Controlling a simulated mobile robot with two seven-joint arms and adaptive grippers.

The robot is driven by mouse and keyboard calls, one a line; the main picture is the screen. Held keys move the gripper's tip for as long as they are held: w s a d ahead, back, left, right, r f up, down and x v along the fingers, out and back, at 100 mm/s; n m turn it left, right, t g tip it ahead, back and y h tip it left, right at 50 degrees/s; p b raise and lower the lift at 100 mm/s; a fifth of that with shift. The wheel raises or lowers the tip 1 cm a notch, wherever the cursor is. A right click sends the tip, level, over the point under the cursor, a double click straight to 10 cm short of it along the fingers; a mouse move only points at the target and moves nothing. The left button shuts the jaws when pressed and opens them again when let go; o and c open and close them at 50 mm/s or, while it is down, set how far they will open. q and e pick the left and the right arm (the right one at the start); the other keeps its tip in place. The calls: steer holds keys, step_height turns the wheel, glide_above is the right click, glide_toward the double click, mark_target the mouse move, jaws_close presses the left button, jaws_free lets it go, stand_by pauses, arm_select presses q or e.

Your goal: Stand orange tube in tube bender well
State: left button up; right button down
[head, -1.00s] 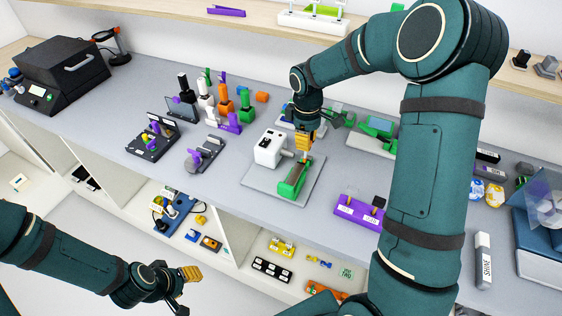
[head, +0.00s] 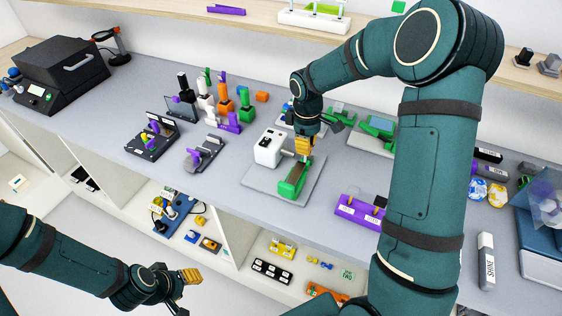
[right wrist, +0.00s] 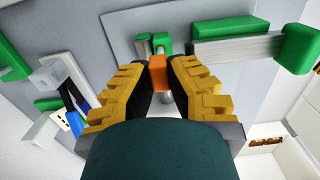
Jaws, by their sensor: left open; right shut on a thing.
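My right gripper (head: 304,150) points down over the grey base plate (head: 262,180) of a bench device. In the right wrist view its yellow fingers (right wrist: 157,75) are shut on a short orange tube (right wrist: 158,72), with a shiny metal part just below it. In the head view the fingers hide the tube. The device, which looks like the tube bender, has a white block (head: 268,148) and a green holder (head: 294,182) just in front of the gripper. I cannot tell whether the tube touches the device. My left gripper (head: 187,286) is open and empty, low in front of the bench.
A purple labelled block (head: 358,211) lies right of the plate. My right arm covers much of the right side. The bench front left of the plate is clear.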

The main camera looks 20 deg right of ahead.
steer(key=c, duration=1)
jaws_free()
steer(key=r, duration=1.2)
steer(key=shift+w+a, duration=0.2)
steer(key=shift+a, duration=0.05)
